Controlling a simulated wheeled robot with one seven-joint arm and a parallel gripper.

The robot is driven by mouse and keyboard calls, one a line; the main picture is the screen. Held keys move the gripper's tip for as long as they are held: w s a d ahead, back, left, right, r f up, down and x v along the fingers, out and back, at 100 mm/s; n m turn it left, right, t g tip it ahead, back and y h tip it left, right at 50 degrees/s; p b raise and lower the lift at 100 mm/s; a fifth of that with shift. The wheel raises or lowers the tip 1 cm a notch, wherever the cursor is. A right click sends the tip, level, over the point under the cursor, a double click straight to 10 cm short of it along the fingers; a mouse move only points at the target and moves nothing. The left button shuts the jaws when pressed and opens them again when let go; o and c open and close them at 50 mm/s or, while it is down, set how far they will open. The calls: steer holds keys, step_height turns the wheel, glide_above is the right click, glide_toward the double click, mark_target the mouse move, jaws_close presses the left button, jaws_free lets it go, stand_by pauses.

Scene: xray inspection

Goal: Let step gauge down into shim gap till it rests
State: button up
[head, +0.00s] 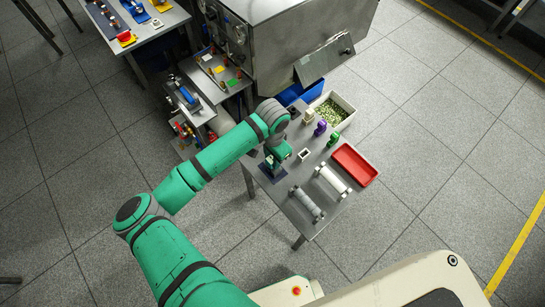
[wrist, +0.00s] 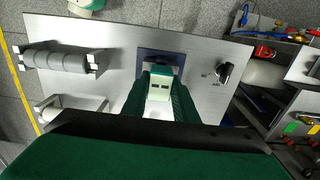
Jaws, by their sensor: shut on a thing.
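My gripper (wrist: 162,74) points down over the table, its dark green fingers shut on the step gauge. The gauge shows in the wrist view as a pale block (wrist: 160,91) with small dark slots between the fingers. Just beyond the fingertips is a dark blue block (wrist: 147,55) on the table, which I take to hold the shim gap. The fingers and gauge cover most of it, so the gap is hidden and I cannot tell whether the gauge touches it. In the head view, my gripper (head: 272,163) is right over the dark blue block (head: 270,175).
On the metal table (head: 285,182) are two rollers on brackets, a grey one (head: 307,203) and a white one (head: 331,181). A red tray (head: 354,165) lies at the right edge. A black knob (wrist: 224,71) is right of the block. A steel cabinet (head: 290,50) stands behind.

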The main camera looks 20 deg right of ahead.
steer(key=shift+f, duration=0.8)
stand_by(0.7)
steer(key=shift+w+r, duration=0.1)
steer(key=shift+r, duration=3.1)
steer(key=shift+r, duration=0.1)
steer(key=shift+r, duration=0.35)
steer(key=shift+r, duration=0.65)
